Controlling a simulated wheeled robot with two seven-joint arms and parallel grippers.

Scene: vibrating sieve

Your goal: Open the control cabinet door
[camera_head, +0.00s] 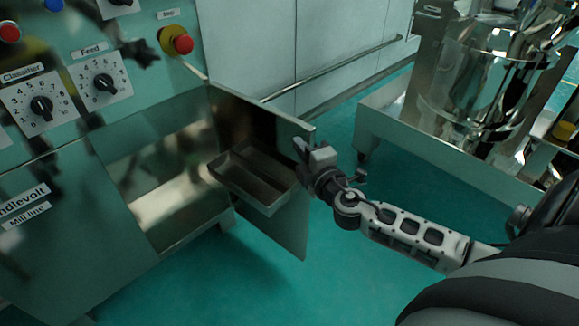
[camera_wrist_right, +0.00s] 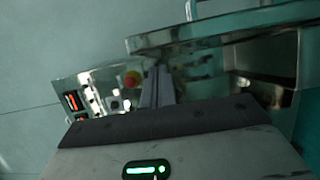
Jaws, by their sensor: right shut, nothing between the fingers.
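The control cabinet (camera_head: 75,215) stands at the left in the head view, with its lower compartment (camera_head: 160,180) exposed. Its door (camera_head: 285,225) stands swung out from the cabinet's right side, with a shallow metal tray (camera_head: 262,205) on its inner face. My right gripper (camera_head: 308,152) is shut and empty at the door's free upper edge. I cannot tell whether it touches the door. In the right wrist view, the shut fingers (camera_wrist_right: 157,88) point toward part of the control panel (camera_wrist_right: 88,98). My left gripper is not in view.
A red and yellow emergency stop (camera_head: 178,41) and dial knobs (camera_head: 104,83) sit on the panel above. A shiny metal machine (camera_head: 485,85) on a pale base (camera_head: 430,150) stands at the right. Green floor (camera_head: 370,265) is clear in front.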

